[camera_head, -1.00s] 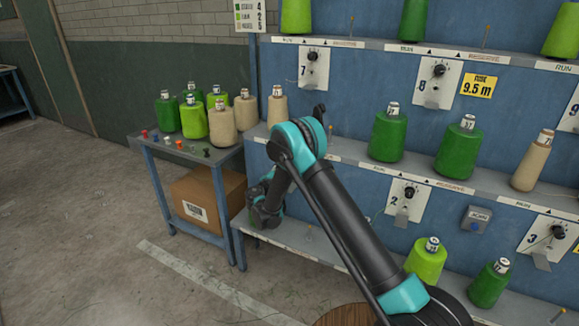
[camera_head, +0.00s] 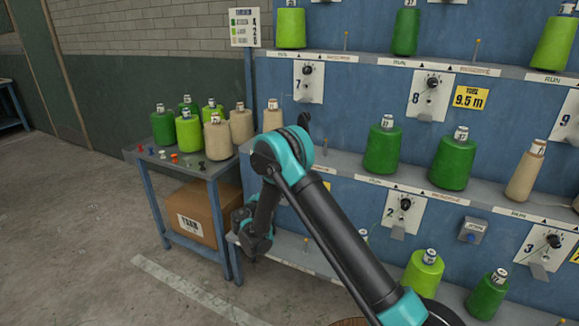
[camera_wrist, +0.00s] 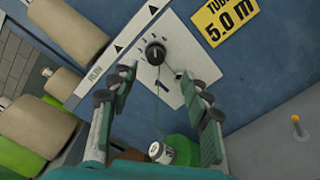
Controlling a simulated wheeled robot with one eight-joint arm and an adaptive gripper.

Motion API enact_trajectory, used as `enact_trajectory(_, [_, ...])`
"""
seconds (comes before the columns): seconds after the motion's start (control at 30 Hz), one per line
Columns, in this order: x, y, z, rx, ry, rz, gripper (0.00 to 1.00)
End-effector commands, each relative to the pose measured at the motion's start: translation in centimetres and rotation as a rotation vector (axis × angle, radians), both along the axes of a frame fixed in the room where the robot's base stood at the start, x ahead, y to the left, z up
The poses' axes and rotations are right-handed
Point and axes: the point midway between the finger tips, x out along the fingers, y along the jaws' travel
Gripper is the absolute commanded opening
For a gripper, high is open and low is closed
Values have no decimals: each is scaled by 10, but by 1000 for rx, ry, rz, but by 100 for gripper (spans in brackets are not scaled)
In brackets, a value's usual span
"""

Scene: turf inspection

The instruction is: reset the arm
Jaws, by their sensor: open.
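My gripper (camera_wrist: 160,105) is open in the wrist view, its two fingers spread apart with nothing held between them. Beyond and between the fingers shows a white panel with a black knob (camera_wrist: 155,53), and below it a green cone with a white top (camera_wrist: 160,152). In the head view my arm reaches from the lower right up to a bent elbow, then down to my gripper (camera_head: 252,248) by the rack's lower left end. The fingertips are hard to make out there.
A blue rack with shelves (camera_head: 400,182) carries green and beige yarn cones (camera_head: 383,148). A small blue table (camera_head: 190,165) holds several cones and small coloured pegs, with a cardboard box (camera_head: 196,212) beneath. A yellow sign (camera_wrist: 225,18) reads 5.0 m. The floor at left is clear.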

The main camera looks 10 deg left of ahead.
Motion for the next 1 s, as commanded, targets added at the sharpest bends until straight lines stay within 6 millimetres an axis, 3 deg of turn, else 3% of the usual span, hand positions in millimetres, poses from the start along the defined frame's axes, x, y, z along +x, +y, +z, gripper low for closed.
enact_trajectory(0.23, [4,-90,34,208,98,-118,48])
enact_trajectory(0.47, [-21,-180,59,452,186,-254,48])
enact_trajectory(0.7, [-73,-261,75,714,253,-409,48])
enact_trajectory(1.0, [-166,-334,80,1049,305,-607,48])
